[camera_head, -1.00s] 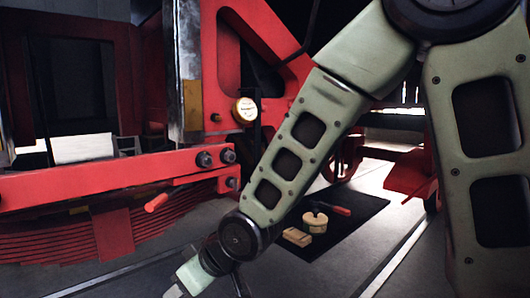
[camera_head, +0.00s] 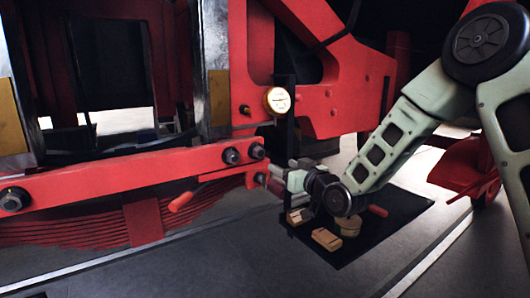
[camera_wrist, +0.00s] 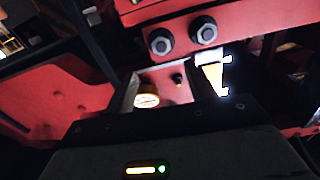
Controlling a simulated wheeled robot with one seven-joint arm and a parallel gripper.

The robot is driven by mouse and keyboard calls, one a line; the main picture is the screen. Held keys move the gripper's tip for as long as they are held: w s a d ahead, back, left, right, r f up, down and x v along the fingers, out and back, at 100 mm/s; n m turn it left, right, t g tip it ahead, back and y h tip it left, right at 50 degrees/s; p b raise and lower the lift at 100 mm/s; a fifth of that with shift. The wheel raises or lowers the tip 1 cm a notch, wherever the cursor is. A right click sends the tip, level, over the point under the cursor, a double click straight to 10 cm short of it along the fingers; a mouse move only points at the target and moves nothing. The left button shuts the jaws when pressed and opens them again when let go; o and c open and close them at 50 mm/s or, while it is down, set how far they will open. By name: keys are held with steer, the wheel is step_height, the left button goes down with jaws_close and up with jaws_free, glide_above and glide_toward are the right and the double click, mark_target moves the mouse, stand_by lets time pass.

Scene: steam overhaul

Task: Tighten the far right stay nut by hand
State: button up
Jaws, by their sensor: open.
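In the head view, dark hex nuts sit on the red beam (camera_head: 110,178). Two are side by side near its right end, a left one (camera_head: 231,156) and a far right one (camera_head: 257,151). A further dark fastener (camera_head: 260,179) is just below, partly hidden by my gripper. My gripper (camera_head: 276,178) is open and close to the beam's right end, below and right of the far right nut, apart from it. The wrist view shows two nuts side by side on red metal, a left one (camera_wrist: 160,43) and a right one (camera_wrist: 204,30). The fingertips are hard to make out there.
A round gauge (camera_head: 278,100) is above the beam; it also shows in the wrist view (camera_wrist: 147,98). A black mat (camera_head: 395,232) on the floor holds a wooden block (camera_head: 327,239), a round wooden piece (camera_head: 348,226) and a red-handled tool (camera_head: 377,210). Open floor is in front.

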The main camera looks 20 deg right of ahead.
mark_target(261, 155)
steer(key=p+x, duration=0.3)
steer(key=x, duration=0.8)
steer(key=shift+w+a+p, duration=0.15)
steer(key=shift+w+p, duration=0.1)
steer(key=shift+p, duration=0.15)
steer(key=c, duration=1)
